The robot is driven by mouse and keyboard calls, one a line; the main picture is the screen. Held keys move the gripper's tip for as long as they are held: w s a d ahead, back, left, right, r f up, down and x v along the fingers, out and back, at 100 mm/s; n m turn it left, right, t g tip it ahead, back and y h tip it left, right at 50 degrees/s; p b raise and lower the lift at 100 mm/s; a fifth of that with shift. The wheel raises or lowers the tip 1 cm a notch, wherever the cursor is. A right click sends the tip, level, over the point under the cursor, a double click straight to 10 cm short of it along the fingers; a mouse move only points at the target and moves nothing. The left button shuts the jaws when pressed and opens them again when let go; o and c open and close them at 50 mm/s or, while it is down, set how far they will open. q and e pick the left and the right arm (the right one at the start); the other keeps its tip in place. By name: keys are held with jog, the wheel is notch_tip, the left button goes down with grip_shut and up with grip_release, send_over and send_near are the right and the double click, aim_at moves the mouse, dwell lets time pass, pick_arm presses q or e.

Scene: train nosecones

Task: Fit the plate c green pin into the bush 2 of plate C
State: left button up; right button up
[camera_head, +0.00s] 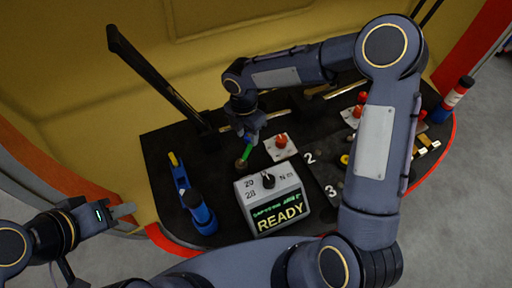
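The grey READY box (270,200) stands close to the pin. A blue tool (199,212) is at left. White plates with red pins (281,141) lie to the right. A red, white and blue cylinder (455,95) stands at far right. A dark bar (155,75) slants behind.

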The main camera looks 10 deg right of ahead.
aim_at(250, 144)
jog(key=f, duration=0.7)
jog(key=shift+s+d+f, duration=0.3)
jog(key=shift+s, duration=0.1)
grip_shut()
